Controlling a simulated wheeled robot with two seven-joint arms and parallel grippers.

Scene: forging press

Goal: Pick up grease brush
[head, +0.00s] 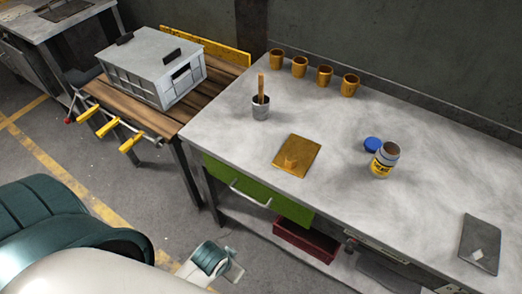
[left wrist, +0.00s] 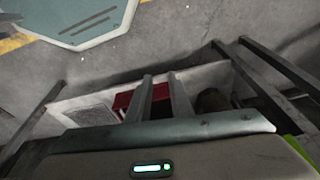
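The grease brush (head: 261,86) stands upright in a grey metal cup (head: 261,112) near the left back of the grey workbench. Only its wooden handle shows; the bristle end is hidden in the cup. My left gripper (left wrist: 164,78) shows in the left wrist view, with two fingers apart and nothing visible between them. It points down toward the floor and the shelf under a bench, away from the brush. The left gripper is not clearly seen in the head view. My right gripper is in neither view.
On the workbench (head: 225,120) are an orange-brown plate (head: 297,156), an open jar (head: 385,160), a blue lid (head: 372,144), a dark tablet (head: 480,244) and several yellow cups (head: 325,75). A grey crate (head: 152,72) stands on the wooden table at left. A red bin (head: 305,240) sits below.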

